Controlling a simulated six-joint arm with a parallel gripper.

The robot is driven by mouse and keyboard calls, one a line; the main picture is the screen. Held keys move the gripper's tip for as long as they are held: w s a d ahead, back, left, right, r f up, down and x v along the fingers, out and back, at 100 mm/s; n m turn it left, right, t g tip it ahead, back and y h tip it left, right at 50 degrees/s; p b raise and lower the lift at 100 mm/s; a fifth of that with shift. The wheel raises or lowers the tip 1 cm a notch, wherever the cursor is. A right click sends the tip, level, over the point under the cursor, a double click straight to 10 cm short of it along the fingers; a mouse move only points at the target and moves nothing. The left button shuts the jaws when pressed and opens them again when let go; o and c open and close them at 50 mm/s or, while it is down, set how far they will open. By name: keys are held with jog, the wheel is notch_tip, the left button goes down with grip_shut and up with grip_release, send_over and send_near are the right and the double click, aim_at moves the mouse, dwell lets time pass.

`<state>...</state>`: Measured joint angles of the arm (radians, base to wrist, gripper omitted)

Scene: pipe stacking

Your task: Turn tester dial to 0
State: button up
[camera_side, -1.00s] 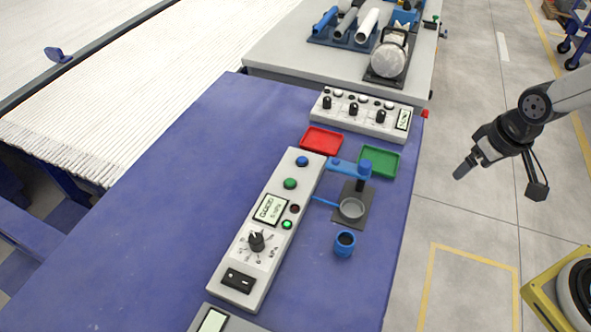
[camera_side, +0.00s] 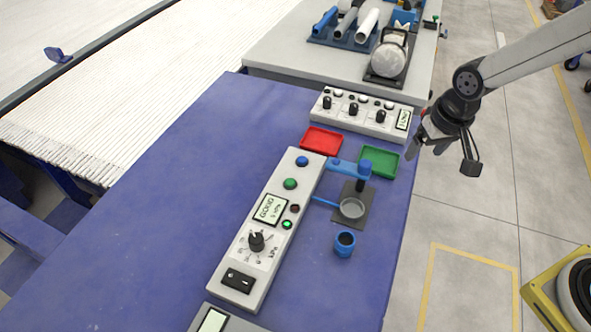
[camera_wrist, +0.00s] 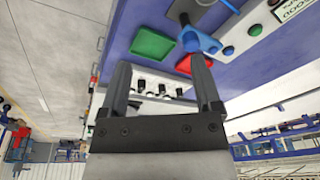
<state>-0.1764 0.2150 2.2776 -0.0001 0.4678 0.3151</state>
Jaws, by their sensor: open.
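The tester is a long white panel (camera_side: 233,276) lying on the blue table. Its black dial (camera_side: 256,241) sits near the front end, below a small screen (camera_side: 270,209); the number it points to is too small to read. My gripper (camera_side: 422,142) hangs over the table's right edge in the side view, beside the green tray and well away from the dial. In the wrist view my gripper (camera_wrist: 160,70) is open and empty, its two fingers apart. Part of the tester's screen shows at that view's top right; the dial is outside it.
A red tray (camera_side: 321,141), a green tray (camera_side: 378,161) and a blue clamp-like fixture (camera_side: 352,168) stand beside the tester's far end. A blue cup (camera_side: 344,244) stands to its right. A second control panel (camera_side: 362,114) lies behind. The table's left side is clear.

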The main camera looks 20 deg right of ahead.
jog(key=w+a+f+m, duration=0.1)
jog(key=w+a, duration=0.4)
jog(key=a, duration=0.3)
jog(key=m+g, duration=0.2)
jog(key=m, duration=0.3)
send_over(256, 238)
notch_tip(256, 238, down, 8)
jog(key=shift+a+f, duration=0.1)
jog(key=shift+f, duration=3.85)
grip_shut()
